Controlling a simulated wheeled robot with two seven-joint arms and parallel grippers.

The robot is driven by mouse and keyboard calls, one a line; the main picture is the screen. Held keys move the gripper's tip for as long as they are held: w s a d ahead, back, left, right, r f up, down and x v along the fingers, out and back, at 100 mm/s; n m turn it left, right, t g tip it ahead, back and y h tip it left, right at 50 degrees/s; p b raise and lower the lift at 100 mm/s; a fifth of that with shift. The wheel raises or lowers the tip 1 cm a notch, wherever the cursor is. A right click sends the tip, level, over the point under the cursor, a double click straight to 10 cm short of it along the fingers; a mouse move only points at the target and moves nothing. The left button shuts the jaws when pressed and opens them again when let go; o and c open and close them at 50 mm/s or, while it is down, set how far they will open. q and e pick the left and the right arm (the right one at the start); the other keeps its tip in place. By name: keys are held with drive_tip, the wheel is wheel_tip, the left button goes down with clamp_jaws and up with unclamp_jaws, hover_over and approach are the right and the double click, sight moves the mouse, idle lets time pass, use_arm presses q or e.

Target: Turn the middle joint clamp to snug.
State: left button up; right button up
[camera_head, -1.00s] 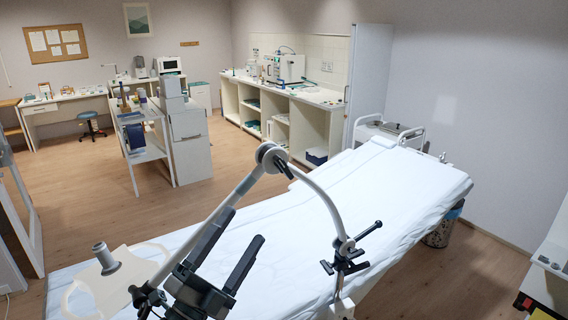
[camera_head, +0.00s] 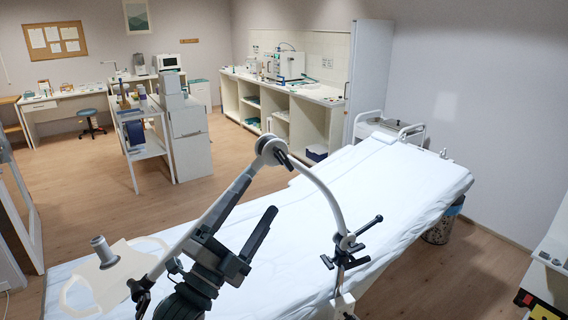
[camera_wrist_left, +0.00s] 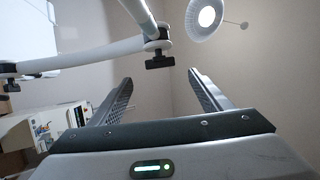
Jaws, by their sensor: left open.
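A jointed white support arm rises over the bed. Its middle joint (camera_head: 272,150) is at the top of the bend, with a black clamp lever (camera_head: 284,162) on its lower right. The joint also shows in the left wrist view (camera_wrist_left: 156,45), with the black lever (camera_wrist_left: 160,62) beneath it. My left gripper (camera_head: 253,207) is open and empty, below the joint and apart from it. In the left wrist view, the lever appears between and beyond my left gripper's two fingers (camera_wrist_left: 160,82). My right gripper is not in view.
The bed (camera_head: 400,185) with a white sheet lies under the support arm. A lower black clamp with a handle (camera_head: 346,250) sits near the bed's front edge. A pale piece with a grey cylinder (camera_head: 103,250) is at lower left. A round lamp (camera_wrist_left: 204,17) shows in the wrist view.

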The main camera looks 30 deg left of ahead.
sight(283, 162)
use_arm(q)
drive_tip(key=p+x, duration=0.5)
drive_tip(key=x, duration=0.5)
drive_tip(key=shift+w+r, duration=0.5)
drive_tip(key=shift+w, duration=0.4)
drive_tip(key=c, duration=1)
